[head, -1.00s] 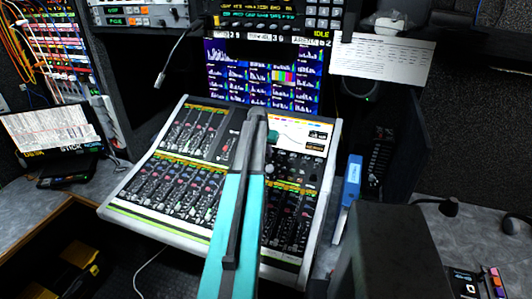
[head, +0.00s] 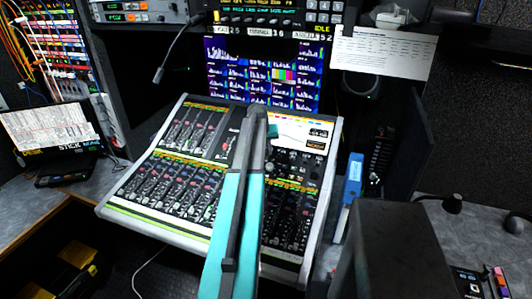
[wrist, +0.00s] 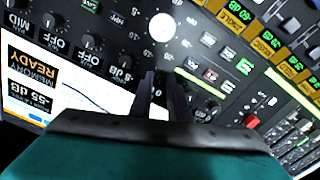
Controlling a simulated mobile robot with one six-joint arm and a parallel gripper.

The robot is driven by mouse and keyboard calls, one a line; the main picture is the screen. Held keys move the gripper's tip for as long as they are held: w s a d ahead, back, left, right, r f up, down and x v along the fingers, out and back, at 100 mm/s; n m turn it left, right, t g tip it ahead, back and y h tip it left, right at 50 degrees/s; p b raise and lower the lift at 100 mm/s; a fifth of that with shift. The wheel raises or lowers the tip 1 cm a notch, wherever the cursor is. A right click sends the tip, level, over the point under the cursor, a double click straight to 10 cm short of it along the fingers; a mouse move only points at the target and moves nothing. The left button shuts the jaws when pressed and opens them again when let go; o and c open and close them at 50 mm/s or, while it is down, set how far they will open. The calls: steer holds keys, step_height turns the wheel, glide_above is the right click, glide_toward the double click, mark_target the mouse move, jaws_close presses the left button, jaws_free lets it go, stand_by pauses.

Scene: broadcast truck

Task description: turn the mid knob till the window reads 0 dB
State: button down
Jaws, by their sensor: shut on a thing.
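My gripper (wrist: 162,85) is shut on a small knob in the wrist view; the fingers hide most of it, and I cannot read its name. A MID label (wrist: 12,22) shows upside down at the upper left. The dB window (wrist: 28,96) is black with white text, upside down, and seems to show a minus value with two fives; I cannot tell the decimal point. In the head view my arm hides the fingertips, over the upper right of the mixing console (head: 160,228). The window (head: 318,133) is too small to read there.
Several other knobs and buttons (wrist: 213,74) crowd the panel around my gripper. A red knob (wrist: 252,121) stands to the right. A lit screen (head: 225,85) is behind the console. A blue object (head: 352,180) stands right of it. A gooseneck (head: 170,60) bends above the left side.

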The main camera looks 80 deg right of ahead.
steer(key=shift+w+n, duration=0.1)
steer(key=shift+n, duration=0.7)
steer(key=c, duration=1.7)
jaws_free()
steer(key=shift+a+r+b, duration=0.1)
steer(key=shift+r+b, duration=0.1)
steer(key=shift+b, duration=0.1)
steer(key=shift+b+v, duration=0.35)
steer(key=shift+v, duration=0.55)
steer(key=shift+b+v, duration=1.35)
steer(key=shift+v, duration=4.45)
steer(key=shift+r, duration=0.15)
